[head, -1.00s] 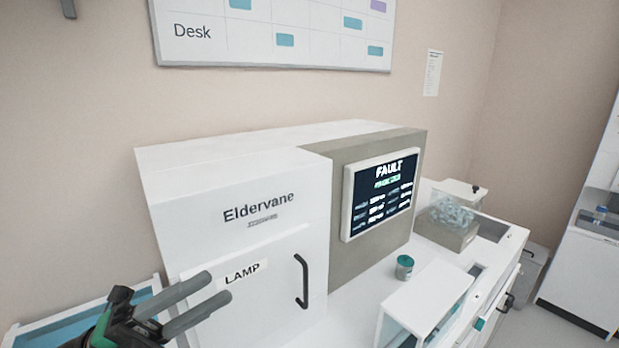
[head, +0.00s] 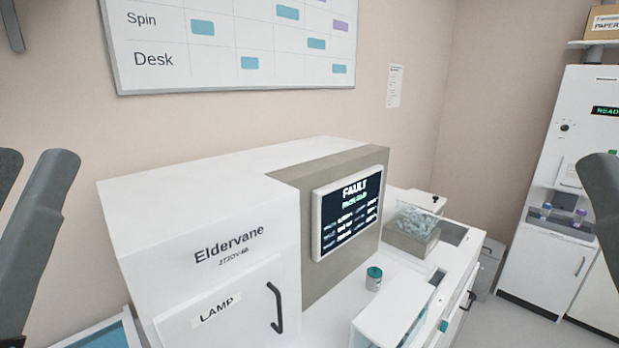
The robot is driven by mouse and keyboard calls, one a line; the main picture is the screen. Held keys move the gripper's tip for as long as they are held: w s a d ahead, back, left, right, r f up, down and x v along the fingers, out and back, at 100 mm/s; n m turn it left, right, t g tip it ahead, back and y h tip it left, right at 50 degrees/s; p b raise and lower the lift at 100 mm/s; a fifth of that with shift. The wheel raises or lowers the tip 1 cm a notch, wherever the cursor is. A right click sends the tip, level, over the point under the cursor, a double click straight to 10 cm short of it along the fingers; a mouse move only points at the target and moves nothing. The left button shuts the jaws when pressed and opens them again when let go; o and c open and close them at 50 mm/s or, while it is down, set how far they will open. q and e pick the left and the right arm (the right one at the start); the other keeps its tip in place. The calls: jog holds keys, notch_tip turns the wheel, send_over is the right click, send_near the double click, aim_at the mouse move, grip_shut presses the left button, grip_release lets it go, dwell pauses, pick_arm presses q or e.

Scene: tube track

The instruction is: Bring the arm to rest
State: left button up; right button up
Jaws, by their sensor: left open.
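My left gripper (head: 36,165) stands at the left edge of the head view. Its two dark grey fingers point up and are apart, with nothing between them. It is in front of the wall, left of the white Eldervane machine (head: 190,195), and not touching it as far as I can see. The rest of the left arm is mostly out of frame. At the right edge a dark grey rounded part (head: 602,195) shows, which looks like a finger of my right gripper. Its other finger is hidden or out of frame.
The machine's LAMP door (head: 220,318) is closed and its screen (head: 347,215) reads FAULT. A small teal-lidded jar (head: 374,279) and a clear-sided box (head: 385,325) stand on the white counter. A clear bin (head: 415,230) stands behind. A tall white cabinet (head: 545,265) is at right.

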pick_arm(q)
notch_tip(320, 180, up, 22)
jog(key=p, duration=1.9)
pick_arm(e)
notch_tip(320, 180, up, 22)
pick_arm(q)
jog(key=shift+a+r+y, duration=0.1)
jog(key=shift+y, duration=0.2)
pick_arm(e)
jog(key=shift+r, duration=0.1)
